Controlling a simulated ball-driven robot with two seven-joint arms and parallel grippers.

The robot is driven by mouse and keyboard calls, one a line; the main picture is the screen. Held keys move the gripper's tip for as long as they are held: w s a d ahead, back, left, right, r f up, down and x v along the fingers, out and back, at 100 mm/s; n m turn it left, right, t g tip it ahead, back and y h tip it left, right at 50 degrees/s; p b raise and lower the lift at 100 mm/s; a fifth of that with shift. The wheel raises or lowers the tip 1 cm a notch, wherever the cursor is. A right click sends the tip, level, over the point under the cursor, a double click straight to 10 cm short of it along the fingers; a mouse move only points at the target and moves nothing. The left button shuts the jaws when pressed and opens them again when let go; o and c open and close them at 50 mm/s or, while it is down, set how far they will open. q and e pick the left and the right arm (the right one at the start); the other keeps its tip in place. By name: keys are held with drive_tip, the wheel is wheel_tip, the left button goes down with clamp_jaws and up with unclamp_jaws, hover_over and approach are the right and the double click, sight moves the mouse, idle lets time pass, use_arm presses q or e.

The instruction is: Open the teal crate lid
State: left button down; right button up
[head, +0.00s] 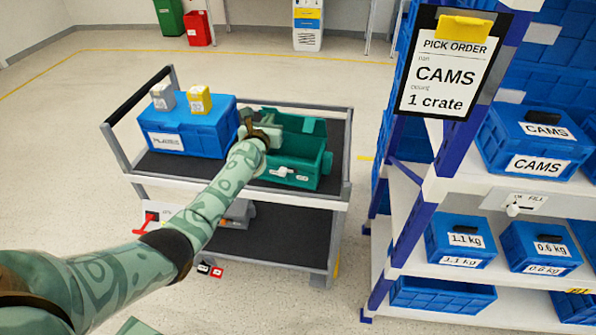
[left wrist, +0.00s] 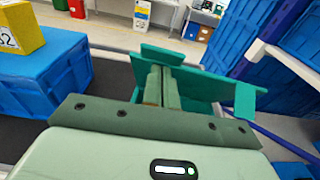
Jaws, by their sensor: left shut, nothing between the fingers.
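The teal crate (head: 291,173) stands on the right half of the cart's top shelf, with a pale latch on its front. Its teal lid (head: 298,124) appears raised, tilted up along the back, and part of the inside shows. My left gripper (head: 272,132) is over the crate's left side and hides part of it. In the left wrist view its fingers (left wrist: 162,86) are shut together and empty, in front of teal panels of the crate (left wrist: 218,88). I cannot tell whether the fingers touch the lid. My right gripper is not in view.
A blue crate (head: 205,136) with a grey and a yellow box on top stands left of the teal crate on the cart (head: 343,150). A rack (head: 410,190) with several blue crates and a pick-order sign stands at the right. Open floor lies behind the cart.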

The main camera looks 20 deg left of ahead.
sight(273, 111)
use_arm(q)
drive_tip(key=shift+r+b+x, duration=0.15)
drive_tip(key=shift+b+x, duration=0.6)
drive_tip(key=shift+x, duration=0.45)
drive_tip(key=shift+r+b+x, duration=0.1)
drive_tip(key=shift+b+x, duration=0.6)
drive_tip(key=shift+x, duration=0.55)
drive_tip(key=shift+w+a+r, duration=0.1)
drive_tip(key=shift+w+r, duration=0.05)
drive_tip(key=shift+w, duration=0.1)
